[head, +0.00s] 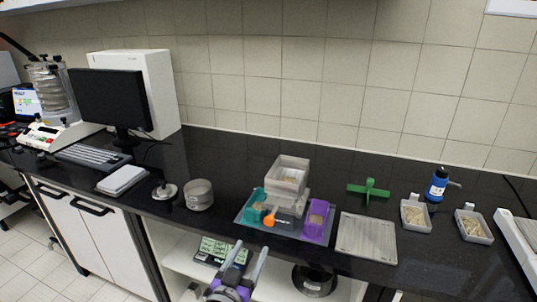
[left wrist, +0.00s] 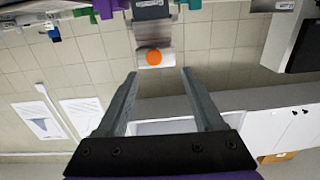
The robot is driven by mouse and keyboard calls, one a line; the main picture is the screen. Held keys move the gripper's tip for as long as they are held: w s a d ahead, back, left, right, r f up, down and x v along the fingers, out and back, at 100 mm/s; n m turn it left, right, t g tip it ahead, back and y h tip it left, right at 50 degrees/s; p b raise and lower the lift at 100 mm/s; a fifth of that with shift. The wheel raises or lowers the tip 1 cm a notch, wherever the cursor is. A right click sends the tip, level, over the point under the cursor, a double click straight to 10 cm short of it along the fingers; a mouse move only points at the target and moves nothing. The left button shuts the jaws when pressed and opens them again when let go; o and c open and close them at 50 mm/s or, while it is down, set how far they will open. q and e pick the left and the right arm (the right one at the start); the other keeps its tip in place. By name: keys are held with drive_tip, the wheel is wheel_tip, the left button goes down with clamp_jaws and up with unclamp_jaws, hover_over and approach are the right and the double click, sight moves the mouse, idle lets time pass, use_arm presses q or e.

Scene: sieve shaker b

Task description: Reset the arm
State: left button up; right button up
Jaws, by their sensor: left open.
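My left gripper (head: 246,248) is low in the head view, in front of the counter edge. Its two fingers are apart with nothing between them. In the left wrist view, which looks upside down, the open fingers (left wrist: 159,73) point toward the counter edge, and an orange round thing (left wrist: 154,57) shows beyond their tips. My right gripper is in neither view.
The black counter (head: 225,160) carries a blue tray (head: 246,229) with teal and purple holders, a grey plate (head: 366,237), a green cross-shaped piece (head: 368,189), a blue bottle (head: 437,186), small trays (head: 415,215) and a monitor (head: 110,98). An open shelf (head: 185,262) lies below.

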use_arm(q)
drive_tip(key=s+a+f+n+g+y+p, duration=0.1)
drive_tip(key=s+a+f+n+g+y, duration=0.1)
drive_tip(key=s+a+y, duration=0.3)
drive_tip(key=s+a+f+g+p, duration=0.1)
drive_tip(key=s+a+f+g, duration=0.2)
drive_tip(key=s, duration=0.5)
drive_tip(key=s+a+f+n+g+p, duration=0.1)
drive_tip(key=s+a+f+g, duration=0.2)
drive_tip(key=s, duration=0.6)
wheel_tip(320, 180, down, 3)
drive_tip(key=g, duration=0.3)
drive_tip(key=shift+s+a+g, duration=0.15)
drive_tip(key=shift+a+g, duration=0.1)
drive_tip(key=shift+g, duration=0.05)
